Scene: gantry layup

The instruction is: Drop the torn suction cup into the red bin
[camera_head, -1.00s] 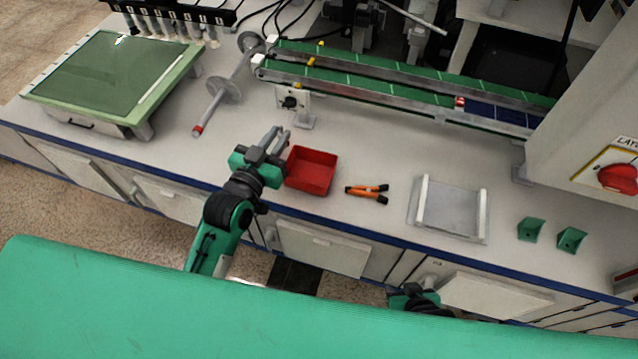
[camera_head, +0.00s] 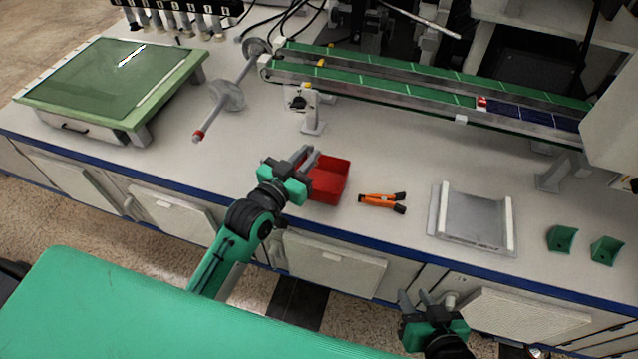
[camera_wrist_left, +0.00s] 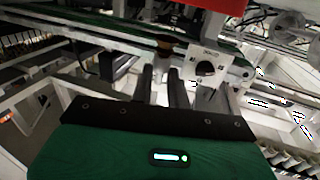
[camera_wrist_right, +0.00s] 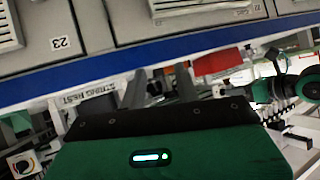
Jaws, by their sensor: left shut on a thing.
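The red bin (camera_head: 330,182) stands on the bench. My left gripper (camera_head: 307,158) is at its left rim in the head view, its fingers above the rear left corner. In the left wrist view, the fingers (camera_wrist_left: 163,84) are close together, with a small brownish piece (camera_wrist_left: 165,48) at their tips, likely the torn suction cup. Its tear cannot be made out, and the head view does not show it. Red of the bin shows at the top of the left wrist view (camera_wrist_left: 205,4). My right gripper (camera_head: 414,298) is open and empty, low in front of the bench.
Orange-handled pliers (camera_head: 383,201) lie right of the bin. A grey tray (camera_head: 472,220) and two green brackets (camera_head: 562,239) are further right. A conveyor (camera_head: 420,92) runs behind. A rod with discs (camera_head: 228,95) and a green-topped panel (camera_head: 105,85) are at left.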

